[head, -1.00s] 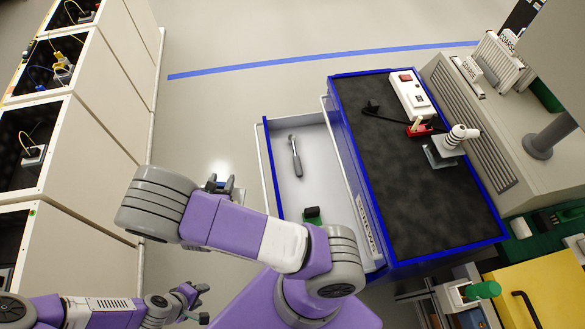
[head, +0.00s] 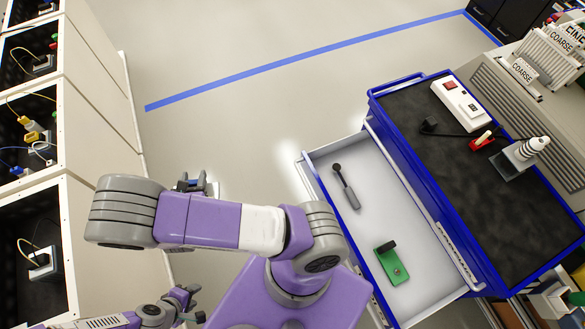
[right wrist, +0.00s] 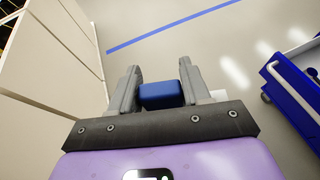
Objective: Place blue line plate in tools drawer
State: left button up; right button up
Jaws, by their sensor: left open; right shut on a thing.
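My right gripper (head: 192,185) is shut on the blue line plate (right wrist: 160,95), which shows as a small blue block between the fingers in the right wrist view. In the head view the plate is mostly hidden at the fingers. This gripper is over bare floor, left of and apart from the tools drawer (head: 372,200). The drawer is pulled out from the blue cart and holds a grey-handled tool (head: 346,186) and a green piece with a black part (head: 391,264). My left gripper (head: 190,302) is open and empty, low at the left.
The blue cart (head: 450,160) has a dark top with a white power strip (head: 461,104), a red item (head: 482,143) and a white device (head: 524,152). A row of cabinets (head: 95,110) with open bays lines the left. Bare floor lies between cabinets and drawer.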

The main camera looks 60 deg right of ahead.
aim_at(367, 222)
jog(key=z, duration=0.75)
jog(key=i, duration=2.7)
jog(key=z, duration=2.9)
jog(key=k, duration=0.2)
jog(key=z, duration=1.2)
jog(key=i, duration=1)
